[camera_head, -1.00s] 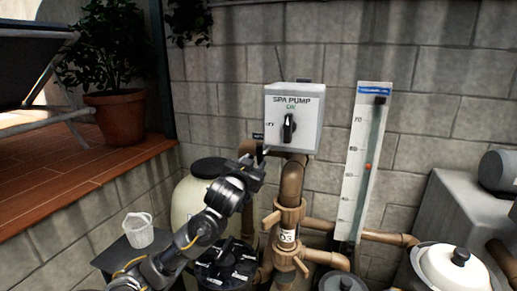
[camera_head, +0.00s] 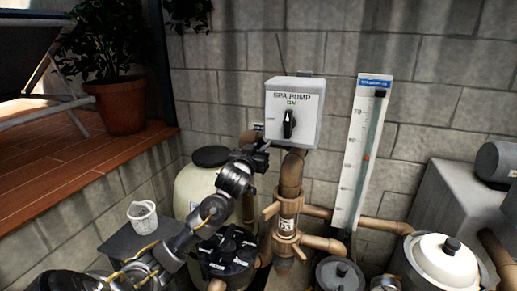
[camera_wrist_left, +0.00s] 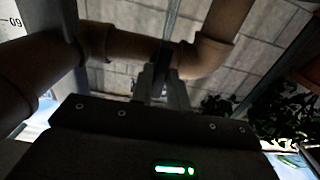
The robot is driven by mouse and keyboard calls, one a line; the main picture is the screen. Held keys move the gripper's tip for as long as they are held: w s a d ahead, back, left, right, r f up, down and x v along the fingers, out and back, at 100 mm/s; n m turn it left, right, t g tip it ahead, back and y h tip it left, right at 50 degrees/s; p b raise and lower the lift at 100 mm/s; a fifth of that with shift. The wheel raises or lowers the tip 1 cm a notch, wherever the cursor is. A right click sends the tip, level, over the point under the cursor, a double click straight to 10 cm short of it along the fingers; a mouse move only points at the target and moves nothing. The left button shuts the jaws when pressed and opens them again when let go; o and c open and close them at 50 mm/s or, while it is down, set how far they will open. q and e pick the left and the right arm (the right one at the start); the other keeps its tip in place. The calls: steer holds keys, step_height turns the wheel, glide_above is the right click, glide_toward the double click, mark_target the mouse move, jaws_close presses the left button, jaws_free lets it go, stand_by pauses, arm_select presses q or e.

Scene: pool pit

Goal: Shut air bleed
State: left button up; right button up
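My left gripper (camera_head: 265,148) is at the brown pipework (camera_head: 291,172) just below the grey spa pump switch box (camera_head: 293,112). No air bleed can be made out for certain; the gripper and arm cover part of that area. The right gripper is not in view.
A cream filter tank (camera_head: 190,192) with a black lid stands behind my left arm. A brown valve (camera_head: 286,222), a white scale panel (camera_head: 361,150) and a white-lidded pot (camera_head: 441,262) are to the right. A white cup (camera_head: 143,216) stands on a dark stand at left.

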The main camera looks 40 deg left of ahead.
arm_select(q)
jaws_close()
steer(key=m+b, duration=0.8)
steer(key=m, duration=1)
steer(key=shift+m, duration=0.3)
steer(key=o, duration=0.6)
jaws_free()
steer(key=shift+s, duration=0.15)
